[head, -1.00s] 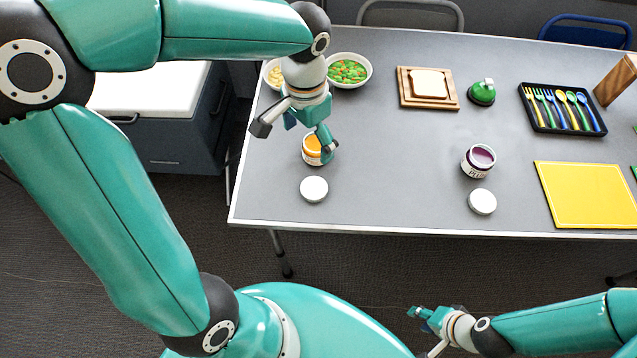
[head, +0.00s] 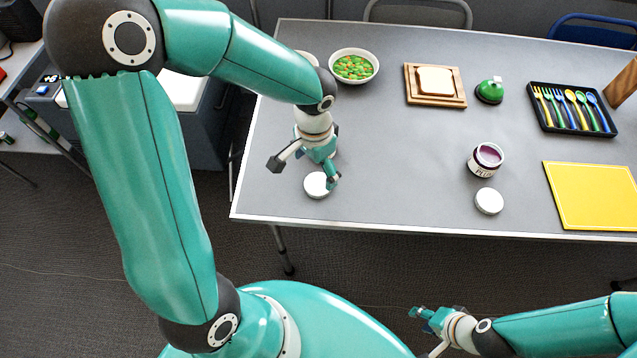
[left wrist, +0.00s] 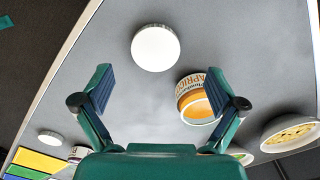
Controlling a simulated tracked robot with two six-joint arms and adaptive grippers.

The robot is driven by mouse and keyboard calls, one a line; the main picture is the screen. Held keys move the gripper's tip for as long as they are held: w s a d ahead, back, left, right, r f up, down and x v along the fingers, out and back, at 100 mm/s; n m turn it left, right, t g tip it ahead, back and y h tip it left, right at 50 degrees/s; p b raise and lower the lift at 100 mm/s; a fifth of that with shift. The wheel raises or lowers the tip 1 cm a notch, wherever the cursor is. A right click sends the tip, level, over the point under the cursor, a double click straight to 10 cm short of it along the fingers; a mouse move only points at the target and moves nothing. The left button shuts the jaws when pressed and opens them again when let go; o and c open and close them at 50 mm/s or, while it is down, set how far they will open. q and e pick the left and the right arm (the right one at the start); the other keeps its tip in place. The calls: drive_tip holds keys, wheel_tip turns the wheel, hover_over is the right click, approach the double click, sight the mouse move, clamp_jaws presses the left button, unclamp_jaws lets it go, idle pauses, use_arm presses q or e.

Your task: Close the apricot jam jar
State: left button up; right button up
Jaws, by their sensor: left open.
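The white round lid (head: 315,186) lies flat on the grey table near its front edge; in the left wrist view the lid (left wrist: 155,47) is ahead of the fingertips. My left gripper (head: 304,173) is open and empty above the table, close to the lid. In the head view my gripper and wrist hide the jar. My right gripper (head: 426,331) is open and empty, in front of the table, below its edge.
A plum jar (head: 484,160) stands open to the right, with another white lid (head: 489,201) before it. A yellow board (head: 592,195), cutlery tray (head: 570,109), bread board (head: 436,101), green object (head: 490,92) and vegetable bowl (head: 353,67) stand around. The table's middle is clear.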

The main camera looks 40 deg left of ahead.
sight(318, 183)
use_arm(q)
drive_tip(key=shift+f, duration=0.1)
drive_tip(key=f, duration=0.5)
drive_tip(key=shift+d, duration=0.3)
drive_tip(key=shift+w, duration=0.1)
drive_tip(key=c, duration=0.8)
